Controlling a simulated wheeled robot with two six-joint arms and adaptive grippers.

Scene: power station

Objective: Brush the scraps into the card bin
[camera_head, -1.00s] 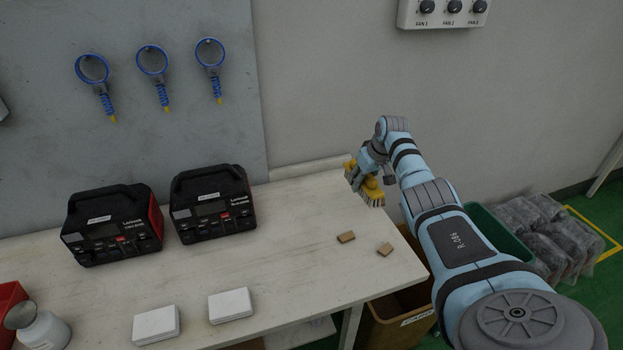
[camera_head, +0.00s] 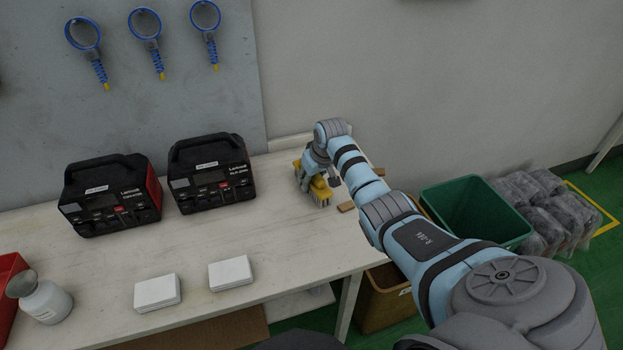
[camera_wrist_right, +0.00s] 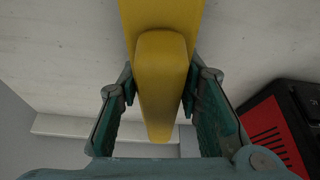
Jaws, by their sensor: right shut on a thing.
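My right gripper (camera_head: 312,168) is shut on the yellow brush (camera_head: 318,190), which has pale bristles pointing down at the tabletop near the back. In the right wrist view the yellow handle (camera_wrist_right: 161,85) sits between the two fingers. One brown scrap (camera_head: 346,206) lies on the table just right of the brush, apart from it. Another small brown piece (camera_head: 379,171) shows behind my forearm. My arm hides the table's right end. The brown card bin (camera_head: 385,305) stands on the floor below the table's right end, partly covered by my arm. My left gripper is not in view.
Two black-and-red devices (camera_head: 112,196) (camera_head: 211,175) stand at the back left of the white table (camera_head: 270,235). Two white boxes (camera_head: 157,292) (camera_head: 230,272) and a jar (camera_head: 44,300) are near the front. A green bin (camera_head: 470,205) stands beyond the table's right side.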

